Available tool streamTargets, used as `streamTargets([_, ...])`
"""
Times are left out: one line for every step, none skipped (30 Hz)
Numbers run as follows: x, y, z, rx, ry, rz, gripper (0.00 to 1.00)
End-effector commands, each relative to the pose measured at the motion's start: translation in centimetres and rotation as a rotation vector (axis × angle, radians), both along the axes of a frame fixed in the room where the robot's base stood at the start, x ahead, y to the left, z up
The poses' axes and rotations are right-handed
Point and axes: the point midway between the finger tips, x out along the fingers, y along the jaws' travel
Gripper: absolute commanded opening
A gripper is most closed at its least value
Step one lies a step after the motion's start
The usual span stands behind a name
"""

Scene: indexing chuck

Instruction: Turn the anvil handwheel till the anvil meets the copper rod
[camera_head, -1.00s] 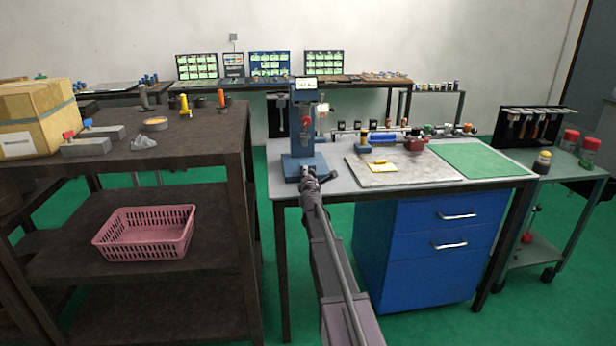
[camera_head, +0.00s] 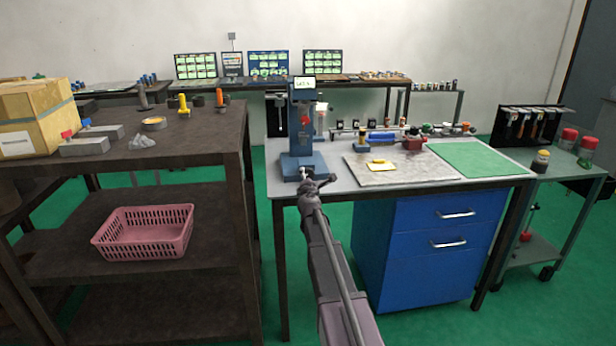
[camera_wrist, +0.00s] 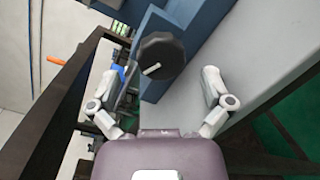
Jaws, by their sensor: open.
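The blue machine (camera_head: 302,135) stands at the left end of the grey bench, with a lit display (camera_head: 304,83) on top and a red part on its column. In the wrist view, a dark round handwheel (camera_wrist: 166,51) with a pale, short handle (camera_wrist: 152,70) sits in front of the machine's blue body (camera_wrist: 200,22). My gripper (camera_wrist: 160,92) is open and empty, its two fingers spread wide, with the handwheel ahead of the gap and apart from them. In the head view my gripper (camera_head: 316,182) is at the machine's base. I cannot make out the copper rod or the anvil.
The bench (camera_head: 340,186) holds a grey mat (camera_head: 400,172) with a yellow item, a green mat (camera_head: 475,160) and several small parts. A dark shelf with a pink basket (camera_head: 145,238) stands left. A tool trolley (camera_head: 560,178) stands right.

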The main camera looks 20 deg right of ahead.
Motion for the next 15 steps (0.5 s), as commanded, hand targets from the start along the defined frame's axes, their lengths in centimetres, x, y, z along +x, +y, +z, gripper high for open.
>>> streamTargets([-0.9,0.4,0.0,0.0,0.0,0.0,1.0])
streamTargets([-1.2,0.5,0.0,-0.001,0.0,0.0,1.0])
streamTargets([-1.7,0.7,0.0,-0.001,0.0,0.001,1.0])
streamTargets([-2.0,0.9,0.0,-0.001,0.0,0.001,1.0])
streamTargets([-2.3,1.0,0.0,-0.001,0.0,0.001,1.0])
streamTargets([-2.7,1.2,0.0,-0.001,0.0,0.001,1.0])
streamTargets([-2.9,1.3,0.0,-0.001,-0.001,0.0,1.0])
streamTargets([-3.2,1.4,0.0,-0.001,-0.001,0.0,1.0])
streamTargets([-3.4,1.4,0.0,-0.001,0.0,-0.001,1.0])
streamTargets([-3.6,1.5,0.0,0.0,-0.001,-0.002,1.0])
streamTargets([-3.7,1.5,0.0,0.0,-0.001,-0.002,1.0])
streamTargets([-3.8,1.6,0.0,0.0,-0.001,-0.002,1.0])
streamTargets([-3.9,1.6,0.0,0.0,-0.001,-0.002,1.0])
streamTargets([-3.9,1.7,0.0,0.0,-0.001,-0.002,1.0])
streamTargets([-4.0,1.7,0.0,0.0,-0.001,-0.002,1.0])
